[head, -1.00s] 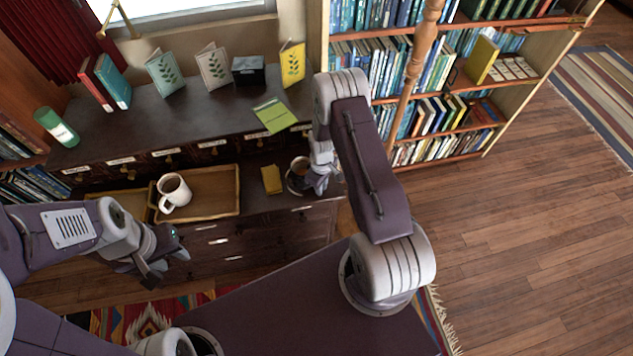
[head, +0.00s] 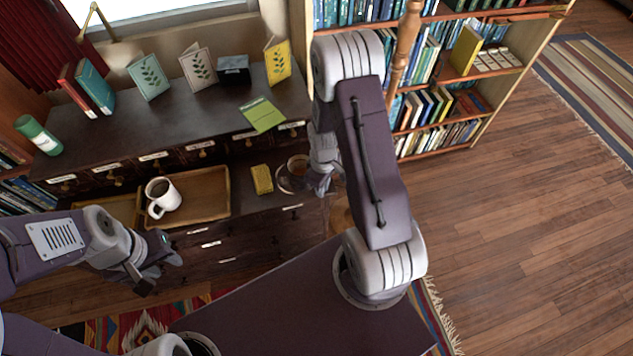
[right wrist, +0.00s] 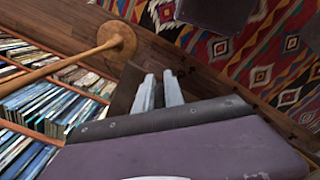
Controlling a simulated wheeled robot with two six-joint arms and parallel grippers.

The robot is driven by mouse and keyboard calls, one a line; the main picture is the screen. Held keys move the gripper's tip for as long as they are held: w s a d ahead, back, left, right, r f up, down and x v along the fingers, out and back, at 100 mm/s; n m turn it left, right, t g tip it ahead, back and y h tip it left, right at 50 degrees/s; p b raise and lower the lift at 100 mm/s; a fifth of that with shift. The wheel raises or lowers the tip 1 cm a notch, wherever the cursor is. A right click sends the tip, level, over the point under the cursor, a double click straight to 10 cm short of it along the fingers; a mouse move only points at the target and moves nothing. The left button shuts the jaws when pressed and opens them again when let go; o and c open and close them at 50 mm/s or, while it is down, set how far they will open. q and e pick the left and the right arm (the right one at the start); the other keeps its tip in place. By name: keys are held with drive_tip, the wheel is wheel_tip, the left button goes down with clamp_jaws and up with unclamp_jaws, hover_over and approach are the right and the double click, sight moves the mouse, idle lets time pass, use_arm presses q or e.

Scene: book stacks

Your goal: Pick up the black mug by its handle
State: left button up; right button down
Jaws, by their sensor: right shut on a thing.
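The black mug (head: 298,161) shows in the head view at the right end of the lower counter, with brown drink inside. It appears over or beside a round saucer (head: 281,184); I cannot tell whether they touch. My right gripper (head: 318,187) is at the mug's right side, shut on it; its fingers and the handle are mostly hidden by my wrist. In the right wrist view the two pale fingers (right wrist: 159,90) are close together, and the mug cannot be made out. My left gripper (head: 160,272) is open and empty in front of the drawers.
A white mug (head: 163,196) stands on a wooden tray (head: 213,212) at left. A yellow block (head: 262,179) lies between tray and saucer. The upper shelf holds cards, books and a green booklet (head: 262,114). A wooden post (head: 402,65) and bookcase stand at right. Floor at right is clear.

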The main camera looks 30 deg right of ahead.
drive_tip(key=shift+s+r, duration=0.5)
drive_tip(key=shift+s, duration=0.3)
drive_tip(key=shift+s+r, duration=0.45)
drive_tip(key=shift+s, duration=0.3)
drive_tip(key=shift+s+r, duration=0.5)
drive_tip(key=shift+s, duration=0.3)
